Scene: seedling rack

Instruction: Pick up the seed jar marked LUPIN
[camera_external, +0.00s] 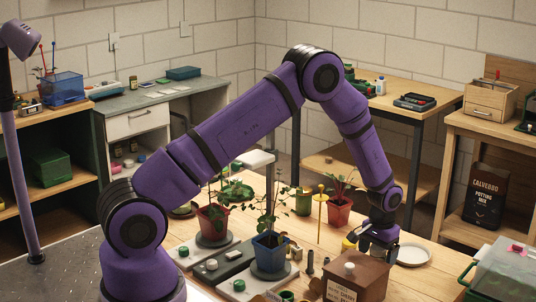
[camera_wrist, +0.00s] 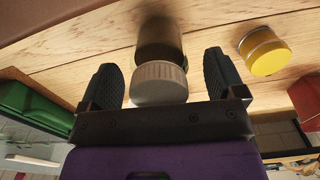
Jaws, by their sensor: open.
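In the wrist view a jar with a pale ribbed lid (camera_wrist: 160,84) and a darker body (camera_wrist: 160,40) is between the two dark fingers of my gripper (camera_wrist: 160,62). The fingers are apart, with a gap on each side of the lid. No label can be read on this jar, so I cannot tell whether it is the LUPIN one. A jar with a yellow lid (camera_wrist: 268,56) stands to the right, outside the fingers. In the external view my gripper (camera_external: 377,248) is low over the table, and the pale-lidded jar is hidden behind a brown box.
The brown box (camera_external: 370,280) stands close in front of my gripper. A white saucer (camera_external: 412,262) lies to the right. Potted plants, including one in a blue pot (camera_external: 270,254) and one in a red pot (camera_external: 339,212), stand to the left and behind.

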